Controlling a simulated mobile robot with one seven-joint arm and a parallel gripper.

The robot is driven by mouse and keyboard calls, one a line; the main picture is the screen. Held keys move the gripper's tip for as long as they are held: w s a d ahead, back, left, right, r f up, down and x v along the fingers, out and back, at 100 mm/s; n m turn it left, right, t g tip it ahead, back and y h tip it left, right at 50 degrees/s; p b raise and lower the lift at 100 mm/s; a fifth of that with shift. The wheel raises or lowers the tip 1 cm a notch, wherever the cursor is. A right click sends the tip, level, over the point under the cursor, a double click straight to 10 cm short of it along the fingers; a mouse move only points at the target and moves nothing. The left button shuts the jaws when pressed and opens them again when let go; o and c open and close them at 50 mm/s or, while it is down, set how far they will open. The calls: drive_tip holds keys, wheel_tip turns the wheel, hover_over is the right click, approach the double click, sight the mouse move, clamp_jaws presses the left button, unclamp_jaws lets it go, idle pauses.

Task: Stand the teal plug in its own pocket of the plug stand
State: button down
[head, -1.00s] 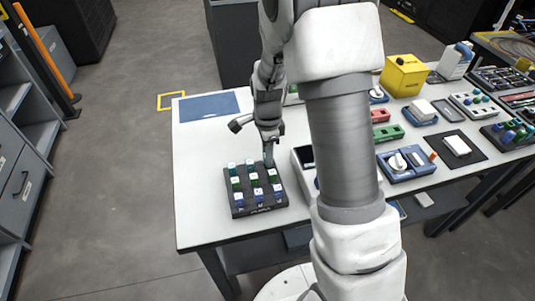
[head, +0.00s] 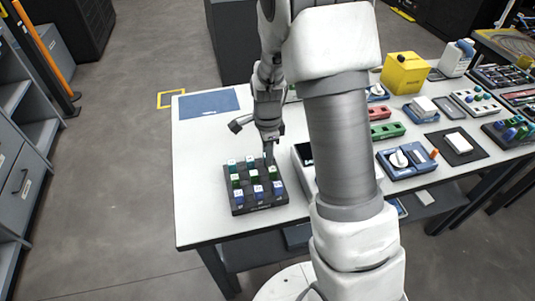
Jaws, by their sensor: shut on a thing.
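The black plug stand (head: 262,207) sits on the near left part of the white table. It holds rows of small plugs with pale tops: teal at the back, green in the middle, blue at the front. My gripper (head: 269,158) points down at the stand's back right corner, shut on the teal plug. The plug is mostly hidden between the fingers and too small to make out clearly. I cannot tell whether its lower end is inside the back right pocket or just above it. Two teal plugs (head: 241,162) stand to the left in the same row.
A blue mat (head: 209,106) lies at the table's back left. My arm hides part of a grey device (head: 301,170) right of the stand. A yellow box (head: 405,74), a blue tray (head: 405,163) and other fixtures fill the right side. White table left of the stand is clear.

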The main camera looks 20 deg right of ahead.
drive_tip(key=shift+f, duration=0.1)
idle(0.3)
drive_tip(key=c, duration=0.6)
unclamp_jaws()
wheel_tip(320, 180, up, 6)
drive_tip(key=p, duration=0.5)
